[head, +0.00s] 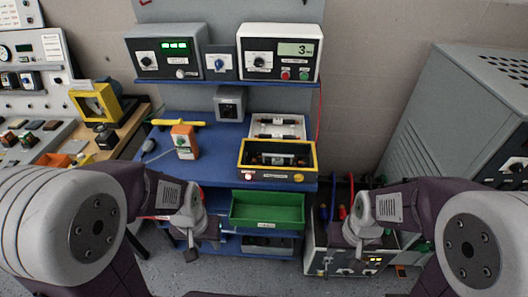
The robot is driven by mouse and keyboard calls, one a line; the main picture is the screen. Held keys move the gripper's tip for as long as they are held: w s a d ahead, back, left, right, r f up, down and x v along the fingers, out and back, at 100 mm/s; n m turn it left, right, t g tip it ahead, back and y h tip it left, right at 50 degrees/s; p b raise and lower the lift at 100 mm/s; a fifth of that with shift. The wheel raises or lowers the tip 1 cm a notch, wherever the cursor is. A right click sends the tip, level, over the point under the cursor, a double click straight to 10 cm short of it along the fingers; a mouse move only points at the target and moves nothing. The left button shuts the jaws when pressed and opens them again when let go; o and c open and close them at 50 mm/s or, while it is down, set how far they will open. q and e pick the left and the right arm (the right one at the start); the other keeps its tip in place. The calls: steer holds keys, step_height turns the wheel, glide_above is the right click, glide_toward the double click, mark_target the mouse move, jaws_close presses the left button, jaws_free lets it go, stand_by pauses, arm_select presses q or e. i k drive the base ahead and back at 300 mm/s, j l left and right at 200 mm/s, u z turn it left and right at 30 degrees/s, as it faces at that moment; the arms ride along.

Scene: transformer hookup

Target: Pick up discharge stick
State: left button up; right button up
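A yellow rod with a dark left end, which looks like the discharge stick (178,122), lies crosswise on the left part of the blue bench top (222,146). An orange and white handheld device (185,142) stands just in front of it. My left gripper (202,248) hangs in front of the bench, below its top and well apart from the rod. My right gripper (357,247) hangs at the lower right, in front of a grey unit with cables. Both grippers point down and their fingers are small and dark, so their opening is unclear. I see nothing held in either.
A yellow-rimmed black box (277,171) and a white tray (277,127) occupy the bench's right side. A green bin (267,211) sits below. Instruments stand on the shelf (222,81) above. A grey cabinet (460,120) stands right. Bench space between rod and tray is partly clear.

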mark_target(180, 121)
steer(key=i+j+z, duration=0.1)
steer(key=j+z, duration=0.35)
steer(key=j, duration=0.8)
steer(key=k+j+z, duration=0.1)
steer(key=j+z, duration=0.4)
steer(key=j, duration=0.75)
steer(key=i+l, duration=0.15)
steer(key=i, duration=0.3)
